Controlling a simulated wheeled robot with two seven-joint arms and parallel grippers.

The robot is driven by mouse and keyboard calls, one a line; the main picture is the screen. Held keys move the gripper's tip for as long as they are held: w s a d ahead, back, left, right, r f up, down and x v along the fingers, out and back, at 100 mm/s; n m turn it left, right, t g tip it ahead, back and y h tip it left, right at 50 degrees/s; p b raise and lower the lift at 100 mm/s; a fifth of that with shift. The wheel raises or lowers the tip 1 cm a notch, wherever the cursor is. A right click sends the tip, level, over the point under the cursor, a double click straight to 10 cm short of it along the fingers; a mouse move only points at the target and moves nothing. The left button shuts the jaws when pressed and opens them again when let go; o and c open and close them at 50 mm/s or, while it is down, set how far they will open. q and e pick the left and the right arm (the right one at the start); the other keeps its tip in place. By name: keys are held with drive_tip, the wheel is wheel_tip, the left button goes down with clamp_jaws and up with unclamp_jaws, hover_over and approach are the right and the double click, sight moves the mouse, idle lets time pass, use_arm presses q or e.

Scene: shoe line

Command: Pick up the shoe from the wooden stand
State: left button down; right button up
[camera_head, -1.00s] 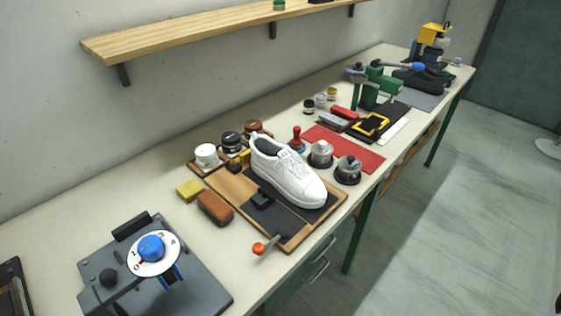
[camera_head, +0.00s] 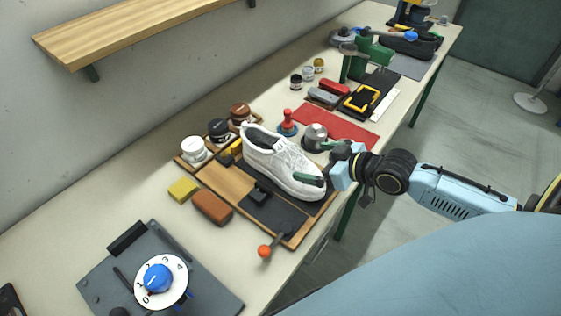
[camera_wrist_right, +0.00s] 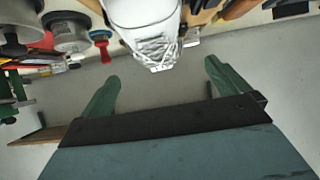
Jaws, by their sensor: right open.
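The white shoe (camera_head: 278,158) rests upright on the wooden stand (camera_head: 231,185), its toe toward the lower right. My right gripper (camera_head: 318,165) is at the toe end in the head view, with a green finger in front of the toe. In the right wrist view the right gripper (camera_wrist_right: 160,82) is open and empty, its two green fingers apart. The shoe (camera_wrist_right: 150,25) shows at the top of that view, between and beyond the fingertips. Whether a finger touches the shoe cannot be told. My left gripper is not in view.
A metal pot (camera_head: 315,137) stands close to my right gripper on a red mat (camera_head: 340,126). Jars (camera_head: 193,149), a brown brush (camera_head: 211,207) and a yellow sponge (camera_head: 183,190) surround the stand. An orange-knobbed lever (camera_head: 264,252) sticks out at its front. A wooden shelf (camera_head: 130,30) hangs above.

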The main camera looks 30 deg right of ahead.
sight(294, 156)
drive_tip(key=x, duration=0.4)
drive_tip(key=shift+w+f, duration=0.1)
drive_tip(key=shift+w, duration=0.15)
drive_tip(key=shift+w+a+f, duration=0.1)
drive_tip(key=shift+w+f, duration=0.05)
drive_tip(key=shift+w, duration=0.15)
drive_tip(key=shift+w+a+f, duration=0.15)
drive_tip(key=shift+w+f, duration=0.05)
drive_tip(key=shift+w, duration=0.1)
drive_tip(key=shift+w+f, duration=0.2)
drive_tip(key=shift+w, duration=0.1)
drive_tip(key=x, duration=0.3)
drive_tip(key=shift+w+f, duration=0.1)
drive_tip(key=shift+w, duration=0.15)
drive_tip(key=shift+w+a+f+b, duration=0.15)
drive_tip(key=shift+w+f+b, duration=0.15)
drive_tip(key=shift+w, duration=0.1)
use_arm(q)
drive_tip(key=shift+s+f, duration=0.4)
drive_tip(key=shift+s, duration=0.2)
use_arm(e)
drive_tip(key=shift+r, duration=0.15)
drive_tip(key=c, duration=1)
